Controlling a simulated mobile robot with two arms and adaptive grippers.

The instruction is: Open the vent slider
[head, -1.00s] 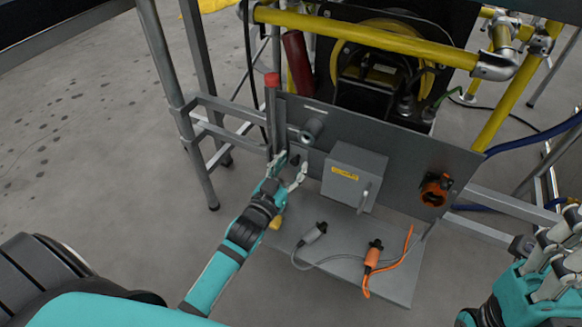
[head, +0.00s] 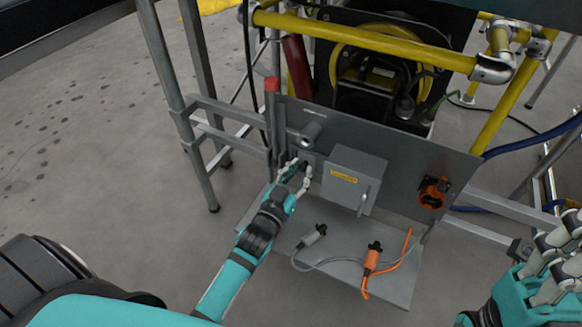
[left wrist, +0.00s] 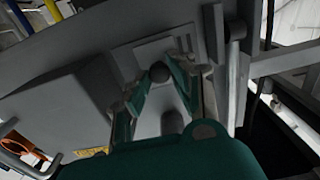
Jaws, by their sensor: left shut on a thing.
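The vent slider shows in the left wrist view as a light grey plate (left wrist: 160,50) set in the grey panel, with a round dark knob (left wrist: 159,72). My left gripper (head: 296,166) is at the lower left of the panel in the head view. In the left wrist view its fingertips (left wrist: 172,72) are on either side of the knob and shut on it. In the head view the fingers mostly hide the knob. My right gripper (head: 550,262) is at the right edge, away from the panel, and its jaw state is unclear.
A grey box with a lever (head: 352,178) is right of my left gripper. A grey pipe stub (head: 311,132) sticks out above it, and a red-topped post (head: 272,100) stands to its left. Grey and orange plugs (head: 372,258) with cables lie on the lower shelf (head: 335,270).

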